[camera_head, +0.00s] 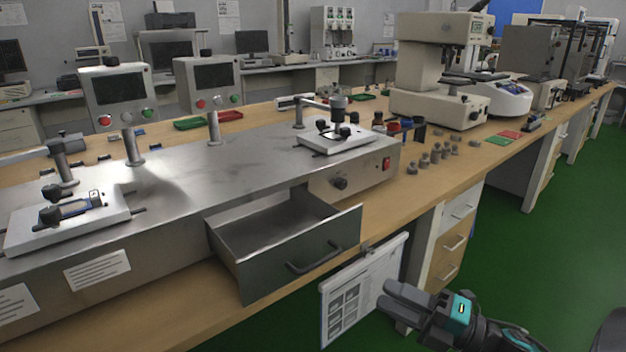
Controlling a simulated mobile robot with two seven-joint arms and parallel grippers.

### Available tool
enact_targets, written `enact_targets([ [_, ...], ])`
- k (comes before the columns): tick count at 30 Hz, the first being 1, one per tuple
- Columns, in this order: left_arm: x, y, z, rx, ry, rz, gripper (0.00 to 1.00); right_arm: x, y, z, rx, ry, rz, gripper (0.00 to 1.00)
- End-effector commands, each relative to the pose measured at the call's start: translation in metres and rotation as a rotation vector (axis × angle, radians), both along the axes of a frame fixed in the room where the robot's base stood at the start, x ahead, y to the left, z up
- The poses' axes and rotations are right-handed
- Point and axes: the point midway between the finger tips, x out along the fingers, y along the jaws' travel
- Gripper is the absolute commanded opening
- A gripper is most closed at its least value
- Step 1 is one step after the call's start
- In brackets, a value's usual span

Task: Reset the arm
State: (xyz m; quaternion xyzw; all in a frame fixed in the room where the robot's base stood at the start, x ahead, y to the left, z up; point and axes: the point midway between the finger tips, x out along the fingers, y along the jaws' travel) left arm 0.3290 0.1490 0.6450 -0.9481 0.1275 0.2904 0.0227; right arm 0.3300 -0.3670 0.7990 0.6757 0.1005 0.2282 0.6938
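My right gripper (388,294) is at the bottom right, in front of the bench's front edge and over the green floor. Its two dark fingers lie side by side, pointing left, and look shut with nothing between them. My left gripper is not in view. A metal test machine (190,165) stands on the wooden bench, with its drawer (290,262) pulled out toward me. The drawer looks empty, and the gripper is apart from it, to its lower right.
A paper chart (362,290) hangs at the bench front, just left of the gripper. Small metal weights (436,152) stand on the bench top (395,208). Green floor (540,270) is open at the right.

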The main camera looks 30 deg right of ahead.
Motion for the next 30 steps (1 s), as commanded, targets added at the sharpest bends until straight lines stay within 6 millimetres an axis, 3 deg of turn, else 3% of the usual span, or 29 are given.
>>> enact_targets([
  [8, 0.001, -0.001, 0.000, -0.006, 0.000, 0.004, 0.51, 0.004, 0.003, -0.004, 0.055, 0.027, -0.027, 0.37],
  [14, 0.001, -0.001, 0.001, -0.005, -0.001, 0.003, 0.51, 0.025, 0.030, -0.041, 0.418, 0.237, -0.189, 0.37],
  [19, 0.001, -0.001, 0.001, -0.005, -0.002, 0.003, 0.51, 0.032, 0.081, -0.091, 0.832, 0.539, -0.334, 0.37],
  [24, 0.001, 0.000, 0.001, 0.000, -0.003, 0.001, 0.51, 0.023, 0.147, -0.130, 1.141, 0.843, -0.426, 0.37],
  [30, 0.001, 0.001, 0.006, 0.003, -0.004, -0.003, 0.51, -0.002, 0.226, -0.148, 1.375, 1.178, -0.495, 0.37],
])
